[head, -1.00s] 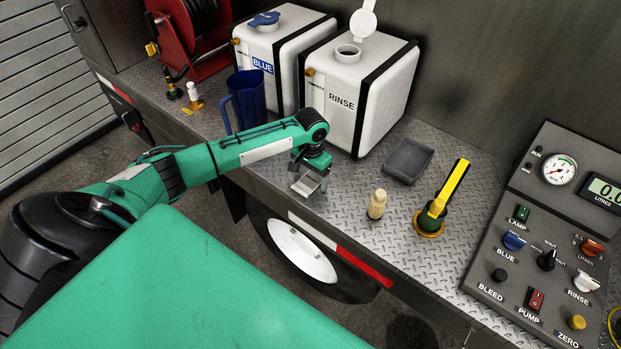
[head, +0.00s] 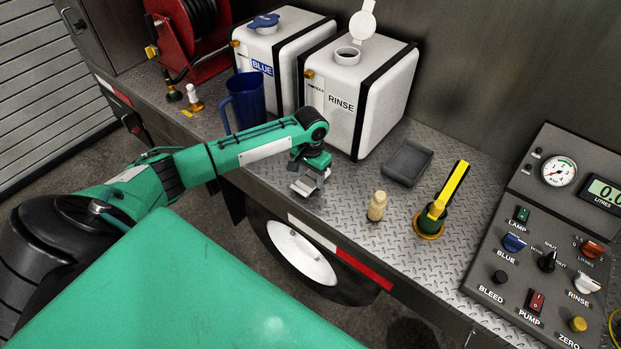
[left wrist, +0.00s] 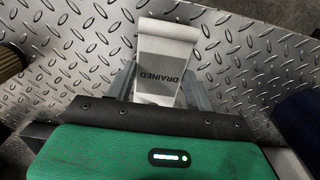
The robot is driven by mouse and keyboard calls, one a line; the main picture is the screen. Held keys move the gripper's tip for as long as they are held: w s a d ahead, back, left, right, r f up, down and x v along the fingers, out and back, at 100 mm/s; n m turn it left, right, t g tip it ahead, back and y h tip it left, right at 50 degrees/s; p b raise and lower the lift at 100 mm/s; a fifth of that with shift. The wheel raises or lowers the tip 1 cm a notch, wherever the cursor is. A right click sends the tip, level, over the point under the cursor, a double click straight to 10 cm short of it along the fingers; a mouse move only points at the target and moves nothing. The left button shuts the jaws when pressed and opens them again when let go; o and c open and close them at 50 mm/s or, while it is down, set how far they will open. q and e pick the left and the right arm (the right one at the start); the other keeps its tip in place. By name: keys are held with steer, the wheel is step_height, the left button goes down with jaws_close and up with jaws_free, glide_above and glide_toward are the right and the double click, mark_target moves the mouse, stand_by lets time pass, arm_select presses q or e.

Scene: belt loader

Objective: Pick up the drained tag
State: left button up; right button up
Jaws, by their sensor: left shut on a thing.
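The drained tag (left wrist: 168,58) is a pale grey plate with the word DRAINED on it, seen in the left wrist view between my left gripper's fingers. My left gripper (left wrist: 160,84) is shut on it. In the head view my left gripper (head: 310,183) is low by the front edge of the deck, in front of the RINSE tank, with the tag (head: 304,187) at its fingers. I cannot tell whether the tag is clear of the deck. My right gripper is not in view.
The RINSE tank (head: 345,118) and blue jug (head: 246,102) stand behind my gripper. A cream-topped fitting (head: 377,206), a grey tray (head: 407,162) and a yellow-handled valve (head: 437,205) are to the right. The control panel (head: 540,250) is farther right.

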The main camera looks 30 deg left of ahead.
mark_target(311, 180)
arm_select(q)
step_height(311, 180, up, 19)
steer(key=b, duration=0.4)
steer(key=shift+f, duration=0.15)
stand_by(0.4)
